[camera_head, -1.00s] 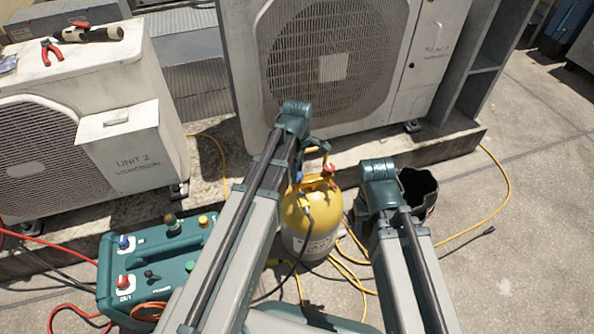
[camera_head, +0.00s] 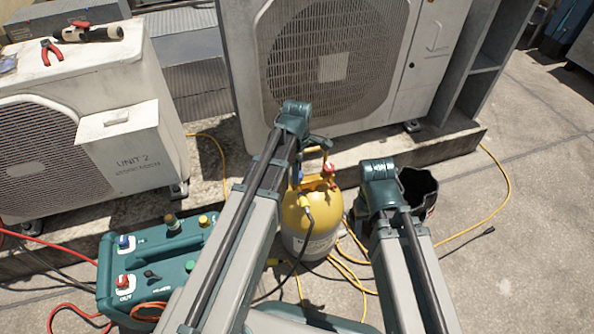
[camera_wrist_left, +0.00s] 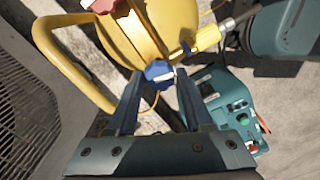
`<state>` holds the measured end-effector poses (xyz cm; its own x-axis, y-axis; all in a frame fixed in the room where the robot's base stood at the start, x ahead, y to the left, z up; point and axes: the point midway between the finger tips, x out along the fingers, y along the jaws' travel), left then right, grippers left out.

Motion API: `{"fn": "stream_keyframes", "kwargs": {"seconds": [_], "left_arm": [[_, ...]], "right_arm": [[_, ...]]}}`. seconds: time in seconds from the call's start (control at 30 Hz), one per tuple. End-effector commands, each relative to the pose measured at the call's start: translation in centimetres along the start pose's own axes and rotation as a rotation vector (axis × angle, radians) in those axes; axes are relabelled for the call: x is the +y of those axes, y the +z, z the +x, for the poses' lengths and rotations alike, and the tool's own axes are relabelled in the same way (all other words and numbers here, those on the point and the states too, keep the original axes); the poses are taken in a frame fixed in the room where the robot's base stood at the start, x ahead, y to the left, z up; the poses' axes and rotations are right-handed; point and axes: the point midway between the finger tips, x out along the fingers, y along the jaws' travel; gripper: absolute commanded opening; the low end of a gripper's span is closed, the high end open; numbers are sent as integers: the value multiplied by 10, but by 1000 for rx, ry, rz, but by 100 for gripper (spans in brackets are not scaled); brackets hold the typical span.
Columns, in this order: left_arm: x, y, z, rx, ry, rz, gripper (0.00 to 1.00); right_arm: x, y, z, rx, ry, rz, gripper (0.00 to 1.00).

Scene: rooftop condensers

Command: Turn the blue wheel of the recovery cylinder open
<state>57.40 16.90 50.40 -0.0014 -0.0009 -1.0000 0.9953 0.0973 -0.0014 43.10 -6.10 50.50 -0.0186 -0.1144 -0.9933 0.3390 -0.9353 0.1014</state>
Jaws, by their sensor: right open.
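The yellow recovery cylinder (camera_head: 318,240) stands on the roof between my two arms in the head view. Its blue wheel (camera_wrist_left: 159,73) shows in the left wrist view, at the tips of my left gripper (camera_wrist_left: 160,78). The two fingers are spread, one on each side of the wheel, with a narrow gap seen at each side. A red wheel (camera_wrist_left: 101,5) and the yellow handle (camera_wrist_left: 50,50) lie beyond it. In the head view my left arm hides part of the cylinder top. My right forearm shows there, but its gripper is not visible.
A teal recovery machine (camera_head: 150,262) stands left of the cylinder. A black bucket (camera_head: 420,190) stands to the right. Yellow hoses (camera_head: 350,272) lie around the cylinder base. A large condenser (camera_head: 400,80) stands behind; open concrete lies at right.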

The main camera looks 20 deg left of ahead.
Motion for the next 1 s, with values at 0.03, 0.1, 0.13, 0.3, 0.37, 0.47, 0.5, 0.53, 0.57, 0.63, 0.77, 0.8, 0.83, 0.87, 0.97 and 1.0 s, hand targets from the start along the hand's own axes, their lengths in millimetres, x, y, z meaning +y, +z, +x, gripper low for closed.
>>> {"fn": "stream_keyframes", "kwargs": {"seconds": [0.03,0.1,0.13,0.3,0.37,0.47,0.5,0.53,0.57,0.63,0.77,0.8,0.83,0.87,0.97,1.0], "left_arm": [[0,0,0,0,0,0,62],[0,0,0,0,0,1,74],[0,0,0,0,1,1,76],[0,0,0,1,1,1,76],[0,0,0,1,1,1,76],[0,0,-1,1,1,1,76],[0,0,-2,1,1,1,76],[0,0,-3,1,1,1,76],[0,0,-5,1,1,1,76],[0,0,-9,1,1,1,76],[0,0,-21,1,1,1,76],[0,0,-26,1,1,1,76],[0,0,-29,1,1,1,76],[0,0,-33,1,1,1,76],[0,0,-48,1,1,1,76],[0,0,-54,1,1,1,76]], "right_arm": [[0,0,0,0,0,0,50],[0,0,0,0,0,0,50],[0,0,0,0,0,0,50],[0,0,0,0,0,0,50],[0,0,0,0,0,0,50],[0,0,-1,0,0,0,50],[0,0,-2,0,0,0,50],[0,0,-3,0,0,0,50],[0,0,-4,0,0,1,50],[1,1,-9,0,1,1,50],[2,1,-21,-1,2,3,50],[3,2,-25,-1,2,4,50],[4,2,-29,-2,3,5,50],[4,2,-33,-2,3,5,50],[6,3,-48,-3,4,8,50],[6,4,-54,-3,4,9,50]]}}
